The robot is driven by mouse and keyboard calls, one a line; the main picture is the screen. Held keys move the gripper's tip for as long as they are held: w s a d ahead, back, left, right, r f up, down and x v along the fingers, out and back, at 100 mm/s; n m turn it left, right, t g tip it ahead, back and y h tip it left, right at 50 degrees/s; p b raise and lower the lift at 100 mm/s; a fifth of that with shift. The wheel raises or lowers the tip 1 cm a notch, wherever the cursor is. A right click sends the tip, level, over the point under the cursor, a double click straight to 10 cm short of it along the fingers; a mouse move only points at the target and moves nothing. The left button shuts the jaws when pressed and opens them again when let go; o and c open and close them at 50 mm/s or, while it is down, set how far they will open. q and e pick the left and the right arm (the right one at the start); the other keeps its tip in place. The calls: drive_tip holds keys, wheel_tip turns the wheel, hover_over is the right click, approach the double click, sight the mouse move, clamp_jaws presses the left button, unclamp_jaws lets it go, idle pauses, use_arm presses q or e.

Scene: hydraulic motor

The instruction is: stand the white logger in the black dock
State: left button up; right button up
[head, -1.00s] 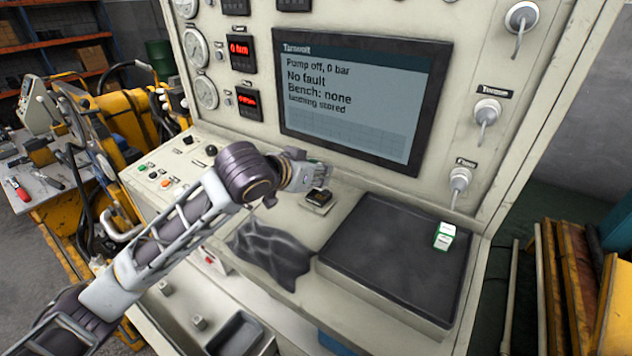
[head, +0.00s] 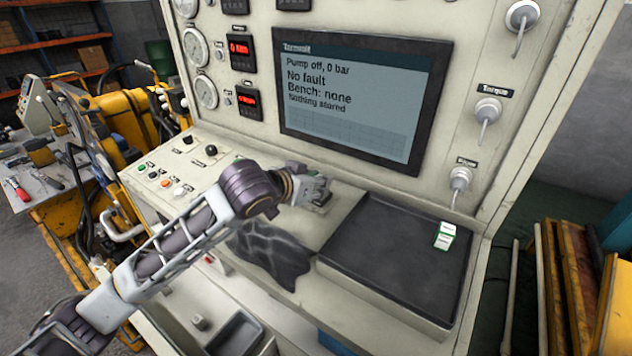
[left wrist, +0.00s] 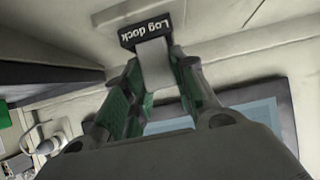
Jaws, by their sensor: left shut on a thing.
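The white logger (left wrist: 154,68) is between the green-padded fingers of my left gripper (head: 318,189), which is shut on it. In the left wrist view its far end meets or overlaps the black dock (left wrist: 129,37), which is labelled "Log dock". I cannot tell whether the logger is seated in the dock or just in front of it. In the head view my gripper is low over the console ledge and hides the logger and most of the dock. My right gripper is not in view.
A black tray (head: 345,268) lies right of the dock, with small white-and-green boxes (head: 444,236) at its right side. A dark crumpled cloth (head: 268,252) hangs over the ledge in front. The panel with the screen (head: 360,100) rises behind.

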use_arm(q)
drive_tip(key=o, duration=1)
drive_tip(key=shift+f, duration=0.1)
drive_tip(key=shift+o, duration=0.2)
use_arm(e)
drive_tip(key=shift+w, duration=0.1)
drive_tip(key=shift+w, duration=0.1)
use_arm(q)
drive_tip(key=shift+r, duration=0.5)
drive_tip(key=v, duration=1.2)
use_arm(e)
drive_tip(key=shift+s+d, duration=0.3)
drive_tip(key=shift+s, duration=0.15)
use_arm(q)
drive_tip(key=shift+f, duration=0.1)
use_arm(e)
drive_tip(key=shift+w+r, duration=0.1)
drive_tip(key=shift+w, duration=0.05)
